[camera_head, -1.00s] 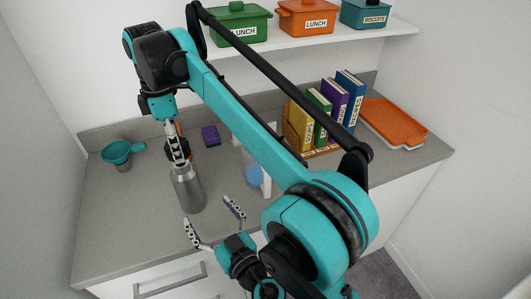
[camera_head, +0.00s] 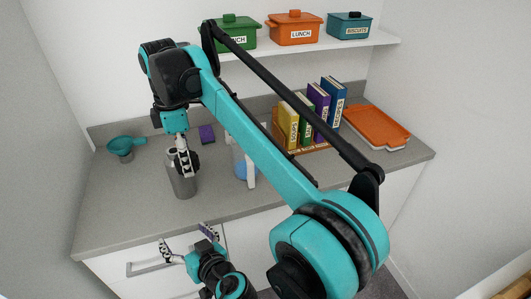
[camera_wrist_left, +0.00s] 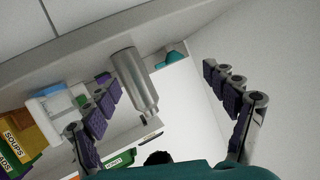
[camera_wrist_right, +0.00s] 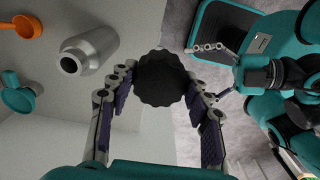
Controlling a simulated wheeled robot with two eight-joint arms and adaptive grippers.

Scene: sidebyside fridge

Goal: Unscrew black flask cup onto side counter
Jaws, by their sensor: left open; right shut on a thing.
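My right gripper (camera_wrist_right: 157,85) is shut on the black flask cup (camera_wrist_right: 160,78), which has a scalloped rim. In the head view this cup (camera_head: 192,161) hangs in front of the flask's upper part. The silver flask (camera_head: 182,187) stands upright on the counter (camera_head: 110,205). In the right wrist view the flask (camera_wrist_right: 93,46) shows an open, dark mouth, apart from the cup. My left gripper (camera_head: 188,240) is open and empty at the counter's front edge. In the left wrist view the flask (camera_wrist_left: 133,78) appears beyond its spread fingers.
A teal funnel (camera_head: 125,145) stands at the back left and a purple sponge (camera_head: 207,133) at the back. Counter left of the flask is clear.

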